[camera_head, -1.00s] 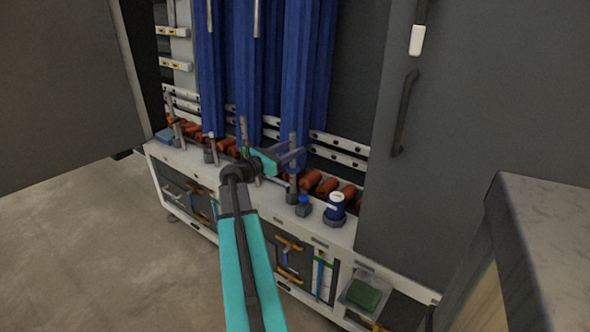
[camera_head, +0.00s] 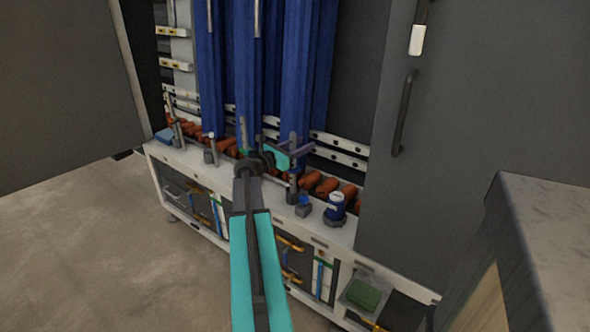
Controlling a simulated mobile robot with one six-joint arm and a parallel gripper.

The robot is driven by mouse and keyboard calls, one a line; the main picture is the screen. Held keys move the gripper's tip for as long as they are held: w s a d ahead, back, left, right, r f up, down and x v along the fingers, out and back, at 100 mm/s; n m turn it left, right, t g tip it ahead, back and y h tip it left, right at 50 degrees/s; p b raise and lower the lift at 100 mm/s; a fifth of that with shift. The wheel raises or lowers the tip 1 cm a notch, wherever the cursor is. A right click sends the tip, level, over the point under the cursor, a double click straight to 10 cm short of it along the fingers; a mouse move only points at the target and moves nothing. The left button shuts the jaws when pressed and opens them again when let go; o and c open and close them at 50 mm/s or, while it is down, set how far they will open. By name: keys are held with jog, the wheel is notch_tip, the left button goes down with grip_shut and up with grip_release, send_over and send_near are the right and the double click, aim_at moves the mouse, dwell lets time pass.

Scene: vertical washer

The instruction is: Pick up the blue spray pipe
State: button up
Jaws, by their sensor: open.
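My gripper (camera_head: 302,151) is open, its fingers pointing right, in front of the lower part of the right blue upright (camera_head: 298,70). I cannot tell whether it touches it; nothing shows held. More tall blue uprights stand to the left, including the middle one (camera_head: 246,60). Below the gripper, a short grey post (camera_head: 292,186) stands on the pale ledge. A small blue-capped fitting (camera_head: 304,200) and a blue and white cylinder (camera_head: 336,203) stand to its right. I cannot tell for certain which blue part is the spray pipe.
The pale ledge (camera_head: 270,215) runs along the front of the washer, with orange rollers (camera_head: 325,187) behind it. A dark door (camera_head: 470,100) is at right, a countertop (camera_head: 550,215) at the right front, and a dark panel (camera_head: 65,90) at left. Floor is bare at lower left.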

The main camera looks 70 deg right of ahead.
jog(key=shift+c, duration=0.2)
grip_shut()
jog(key=shift+r, duration=0.1)
notch_tip(320, 180, up, 10)
jog(key=p, duration=0.1)
dwell(0.7)
dwell(0.5)
